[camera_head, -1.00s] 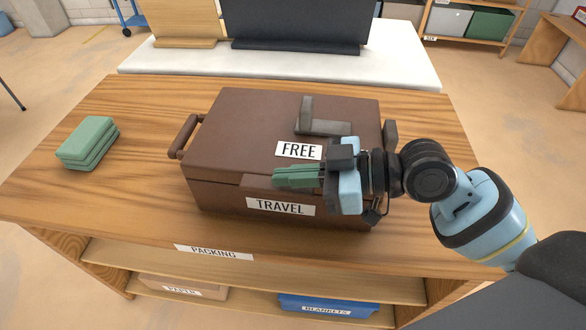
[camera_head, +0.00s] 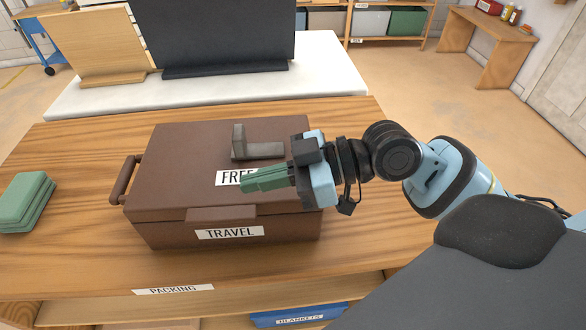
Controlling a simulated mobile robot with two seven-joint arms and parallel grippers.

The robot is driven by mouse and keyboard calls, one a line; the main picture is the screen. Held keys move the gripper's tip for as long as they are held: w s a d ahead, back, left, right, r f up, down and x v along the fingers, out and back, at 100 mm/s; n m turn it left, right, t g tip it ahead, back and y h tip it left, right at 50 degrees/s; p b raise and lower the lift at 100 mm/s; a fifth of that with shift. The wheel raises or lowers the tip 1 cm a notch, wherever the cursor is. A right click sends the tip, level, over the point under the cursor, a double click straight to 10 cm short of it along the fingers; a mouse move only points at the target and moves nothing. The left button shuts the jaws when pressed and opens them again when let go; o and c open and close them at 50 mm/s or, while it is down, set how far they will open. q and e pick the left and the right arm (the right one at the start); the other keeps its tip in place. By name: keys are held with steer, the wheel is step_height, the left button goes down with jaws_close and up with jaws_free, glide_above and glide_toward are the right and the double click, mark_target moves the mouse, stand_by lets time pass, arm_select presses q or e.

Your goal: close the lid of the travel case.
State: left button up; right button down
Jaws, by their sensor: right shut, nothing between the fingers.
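The brown travel case (camera_head: 270,228) stands on the wooden packing table, with a white TRAVEL label on its front. Its lid (camera_head: 190,157) lies down flat over the body, and I see no clear gap along the front seam. A grey L-shaped handle (camera_head: 262,151) and a FREE label sit on the lid top. My right gripper (camera_head: 245,183) is shut and empty, over the front right part of the lid, its green fingers pointing left and covering part of the FREE label. I cannot tell whether it touches the lid. My left gripper is not in view.
Green folded cloths (camera_head: 22,202) lie on the table (camera_head: 80,250) left of the case. A side handle (camera_head: 125,180) sticks out from the case's left. Behind is a white surface (camera_head: 330,75) with upright wood and dark panels. A blue blankets bin (camera_head: 290,318) is below.

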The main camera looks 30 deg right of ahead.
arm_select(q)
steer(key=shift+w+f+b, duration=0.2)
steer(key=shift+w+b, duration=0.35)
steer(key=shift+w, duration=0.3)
arm_select(e)
steer(key=shift+v, duration=2.45)
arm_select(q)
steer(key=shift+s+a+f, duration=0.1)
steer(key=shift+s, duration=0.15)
